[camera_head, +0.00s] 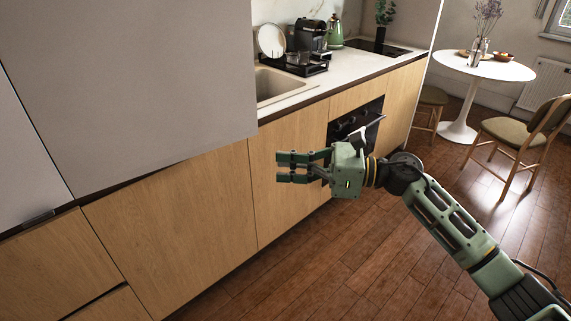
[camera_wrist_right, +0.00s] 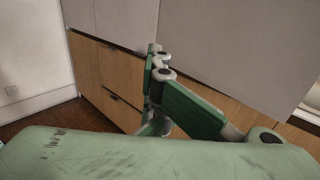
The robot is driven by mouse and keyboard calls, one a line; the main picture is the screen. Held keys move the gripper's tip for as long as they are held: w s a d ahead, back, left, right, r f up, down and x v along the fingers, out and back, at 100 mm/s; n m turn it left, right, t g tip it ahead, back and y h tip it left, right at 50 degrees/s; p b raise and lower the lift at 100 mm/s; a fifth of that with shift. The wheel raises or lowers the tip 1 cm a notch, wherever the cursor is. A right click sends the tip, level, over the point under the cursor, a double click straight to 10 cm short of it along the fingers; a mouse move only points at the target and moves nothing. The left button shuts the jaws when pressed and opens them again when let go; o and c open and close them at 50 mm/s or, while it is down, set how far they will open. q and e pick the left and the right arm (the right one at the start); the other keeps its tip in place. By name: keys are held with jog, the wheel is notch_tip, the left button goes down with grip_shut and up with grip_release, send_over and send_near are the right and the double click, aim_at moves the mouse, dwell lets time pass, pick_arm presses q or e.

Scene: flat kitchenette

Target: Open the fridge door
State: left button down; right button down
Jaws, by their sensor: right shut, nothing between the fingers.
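Large plain grey door panels (camera_head: 130,85) fill the upper left of the head view, above wooden fronts. They look closed; which one is the fridge door I cannot tell for certain. A small dark handle (camera_head: 38,218) sits at the lower edge of the left grey panel. My right gripper (camera_head: 279,168) is shut and empty, in front of the wooden cabinet fronts, to the right of the grey panels and apart from them. In the right wrist view the gripper (camera_wrist_right: 157,54) points toward the grey panels and wooden fronts. My left gripper is not in view.
A round white table (camera_head: 484,66) and chairs (camera_head: 520,140) stand at right. The wooden floor (camera_head: 330,260) is clear.

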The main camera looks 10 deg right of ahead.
jog(key=c, duration=2.4)
grip_release()
jog(key=shift+c, duration=0.2)
jog(key=o, duration=0.8)
jog(key=shift+c, duration=0.2)
jog(key=shift+d, duration=0.15)
jog(key=v, duration=1.1)
jog(key=shift+s+d, duration=0.2)
jog(key=shift+d, duration=0.2)
jog(key=shift+c, duration=0.4)
